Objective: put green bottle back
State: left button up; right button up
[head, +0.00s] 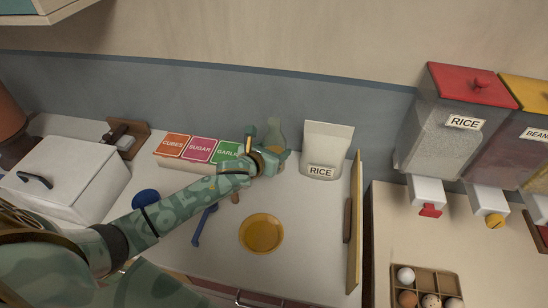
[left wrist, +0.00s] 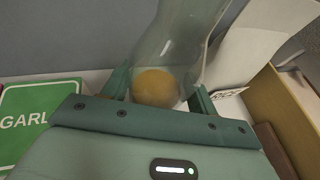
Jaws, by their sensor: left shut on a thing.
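The green bottle (head: 276,132) is pale, translucent and roughly upright near the back wall, between the garlic box and the rice bag. My left gripper (head: 268,158) reaches in from the left and is shut on the bottle's lower part. In the left wrist view the bottle (left wrist: 178,48) stands between the two fingers of the gripper (left wrist: 160,92), with a round yellow-orange shape showing in its lower part. The bottle's base is hidden by the gripper, so I cannot tell whether it touches the counter. My right gripper is out of view.
The boxes marked cubes, sugar and garlic (head: 228,150) stand left of the bottle; a white rice bag (head: 326,145) stands right. A yellow plate (head: 261,233) lies in front. An upright wooden board (head: 355,225) edges the counter's right side. Some counter around the plate is free.

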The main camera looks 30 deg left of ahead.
pick_arm(q)
jog(key=shift+f, duration=1.05)
jog(key=shift+s, duration=0.1)
jog(key=shift+f+b, duration=0.15)
jog(key=shift+b, duration=0.15)
jog(key=o, duration=1.5)
jog(key=shift+s+r, duration=0.2)
jog(key=shift+s, duration=0.1)
jog(key=p+v, duration=0.2)
jog(key=v, duration=0.9)
jog(key=shift+s+p, duration=0.25)
jog(key=shift+p, duration=0.15)
